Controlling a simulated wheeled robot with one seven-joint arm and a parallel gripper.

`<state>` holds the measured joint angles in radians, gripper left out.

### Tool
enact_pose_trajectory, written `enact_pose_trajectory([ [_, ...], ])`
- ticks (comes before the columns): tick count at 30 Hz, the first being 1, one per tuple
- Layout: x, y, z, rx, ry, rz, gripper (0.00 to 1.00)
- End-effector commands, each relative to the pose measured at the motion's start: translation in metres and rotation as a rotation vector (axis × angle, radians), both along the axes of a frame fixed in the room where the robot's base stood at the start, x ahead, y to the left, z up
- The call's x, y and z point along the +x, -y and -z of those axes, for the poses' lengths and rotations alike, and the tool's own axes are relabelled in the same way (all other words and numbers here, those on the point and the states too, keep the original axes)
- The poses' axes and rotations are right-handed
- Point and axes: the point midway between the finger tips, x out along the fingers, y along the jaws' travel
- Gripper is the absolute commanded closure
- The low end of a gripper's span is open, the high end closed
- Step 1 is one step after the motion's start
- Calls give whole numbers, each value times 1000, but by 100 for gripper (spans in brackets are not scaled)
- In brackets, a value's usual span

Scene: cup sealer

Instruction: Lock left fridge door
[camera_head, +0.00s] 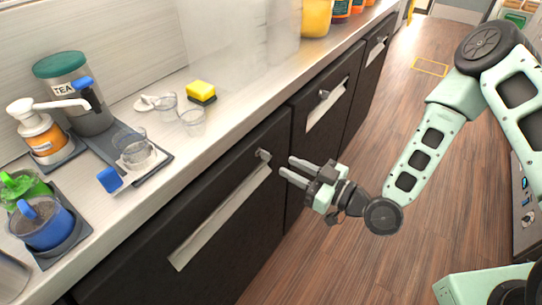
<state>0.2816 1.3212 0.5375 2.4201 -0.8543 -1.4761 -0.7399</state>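The left fridge door (142,258) is the nearest dark front under the counter and looks shut. It has a long pale slanted handle (222,217). A small metal lock (263,155) sits near its upper right corner. My gripper (286,165) is just right of the lock, its two fingers pointing left toward it. The fingers are apart with a gap between them, and nothing shows in the gap. The tips look close to the lock but not around it; I cannot tell the exact distance.
More dark doors (327,98) with similar locks and handles continue to the right. The countertop (237,105) above holds a tea canister (77,98), a pump bottle (40,133), clear cups (135,150) and a sponge (201,91). The wooden floor (385,125) beside the doors is open.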

Motion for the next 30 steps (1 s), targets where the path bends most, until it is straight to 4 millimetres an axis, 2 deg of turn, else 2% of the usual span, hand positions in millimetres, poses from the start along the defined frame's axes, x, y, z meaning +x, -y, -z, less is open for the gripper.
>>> enact_pose_trajectory([
  [3,15,-20,-2,0,3,-1,73],
  [10,35,-46,-1,0,0,-1,73],
  [15,41,-54,0,-1,-1,-1,73],
  [23,42,-55,0,-1,-1,0,73],
  [24,42,-55,0,-1,-1,0,76],
  [27,42,-54,0,-1,-1,0,100],
  [30,42,-54,0,-1,-1,-1,100],
])
